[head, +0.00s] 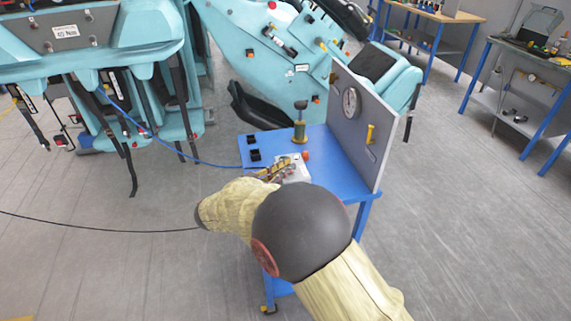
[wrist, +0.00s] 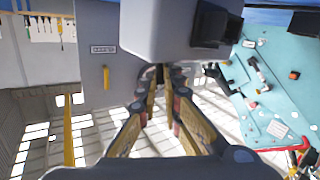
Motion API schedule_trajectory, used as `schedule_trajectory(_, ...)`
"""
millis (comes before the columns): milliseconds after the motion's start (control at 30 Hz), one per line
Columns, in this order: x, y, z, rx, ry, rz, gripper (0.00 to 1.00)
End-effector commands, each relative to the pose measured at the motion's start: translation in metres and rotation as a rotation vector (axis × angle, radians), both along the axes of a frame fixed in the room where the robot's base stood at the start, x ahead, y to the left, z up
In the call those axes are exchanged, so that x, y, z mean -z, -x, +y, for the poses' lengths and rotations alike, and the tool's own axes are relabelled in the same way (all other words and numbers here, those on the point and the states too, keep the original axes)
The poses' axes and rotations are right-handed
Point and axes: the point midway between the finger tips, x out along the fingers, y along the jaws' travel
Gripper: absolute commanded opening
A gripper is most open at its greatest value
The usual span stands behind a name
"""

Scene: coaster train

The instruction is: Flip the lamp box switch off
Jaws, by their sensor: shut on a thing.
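The lamp box is a pale grey box (wrist: 160,30) at the top middle of the wrist view, with a black part (wrist: 213,25) on its right side. In the head view a pale box (head: 300,172) on the blue cart is partly hidden behind my gripper (head: 277,172). My gripper (wrist: 163,78) has its yellow fingers drawn together at the box's face. They are shut on a small dark piece there, apparently the switch. The fingertips hide most of it, so its position cannot be told.
The blue cart (head: 335,178) has an upright grey panel (head: 352,135) with a gauge and yellow handle. A brass-green post (head: 299,132), an orange knob (head: 306,156) and black blocks (head: 254,154) stand nearby. A blue cable (head: 190,161) runs left to the teal coaster train (head: 235,40).

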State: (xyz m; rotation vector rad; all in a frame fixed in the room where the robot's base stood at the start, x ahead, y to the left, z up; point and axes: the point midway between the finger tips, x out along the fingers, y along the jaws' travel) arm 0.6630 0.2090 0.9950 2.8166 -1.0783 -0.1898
Motion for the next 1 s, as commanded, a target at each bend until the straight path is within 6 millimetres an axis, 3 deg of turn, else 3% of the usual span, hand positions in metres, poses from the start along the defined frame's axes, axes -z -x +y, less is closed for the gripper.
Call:
schedule_trajectory(333, -0.013, -0.001, -0.008, 0.001, -0.21, 0.065, 0.0)
schedule_trajectory(1000, -0.011, -0.005, -0.021, 0.001, -0.574, 0.165, 0.0)
